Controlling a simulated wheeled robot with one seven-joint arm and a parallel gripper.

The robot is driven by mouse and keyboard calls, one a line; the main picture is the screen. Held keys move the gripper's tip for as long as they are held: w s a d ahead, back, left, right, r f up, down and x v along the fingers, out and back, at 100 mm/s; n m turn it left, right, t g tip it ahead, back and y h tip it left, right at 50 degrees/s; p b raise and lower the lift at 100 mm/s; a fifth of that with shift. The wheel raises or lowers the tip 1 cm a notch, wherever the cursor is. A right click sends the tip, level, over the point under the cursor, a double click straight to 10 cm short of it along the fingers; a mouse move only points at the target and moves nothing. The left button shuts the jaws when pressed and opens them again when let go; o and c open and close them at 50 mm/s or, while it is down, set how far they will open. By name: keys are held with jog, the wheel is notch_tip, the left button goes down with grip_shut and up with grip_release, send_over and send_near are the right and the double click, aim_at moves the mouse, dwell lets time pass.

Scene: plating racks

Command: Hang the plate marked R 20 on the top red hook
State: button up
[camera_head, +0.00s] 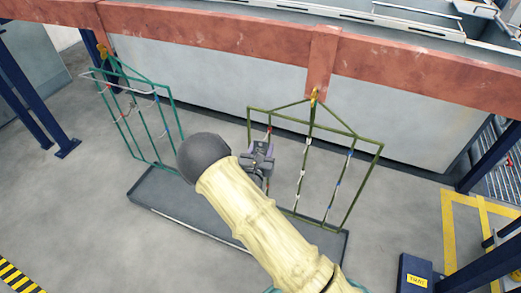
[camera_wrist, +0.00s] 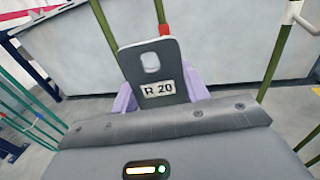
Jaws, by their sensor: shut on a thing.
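The plate marked R 20 (camera_wrist: 158,72) is a dark grey tag with a rounded slot near its top and a white label. It stands upright between the purple fingers of my gripper (camera_wrist: 160,98), which is shut on it. In the head view my gripper (camera_head: 259,156) is at the left part of the olive-green rack (camera_head: 370,148). A red hook (camera_wrist: 165,30) shows just behind the plate's top edge, on a green upright. In the head view the red hook (camera_head: 268,131) is just above my gripper. I cannot tell whether plate and hook touch.
The olive rack hangs from a red-brown beam (camera_head: 420,83) and has white and blue hooks on its other bars. A teal rack (camera_head: 172,100) hangs at the left. A dark tray (camera_head: 165,192) lies on the floor below. Blue posts stand at both sides.

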jog(key=shift+w+d+r, duration=0.1)
jog(key=shift+w, duration=0.1)
jog(key=shift+w+d, duration=0.25)
jog(key=shift+w, duration=0.55)
dwell(0.8)
jog(key=shift+w+d+f, duration=0.3)
jog(key=shift+w+f, duration=0.4)
dwell(0.7)
jog(key=o, duration=1.1)
jog(key=shift+o, duration=0.2)
jog(key=s+a, duration=0.3)
jog(key=s, duration=1.4)
jog(key=shift+p, duration=0.35)
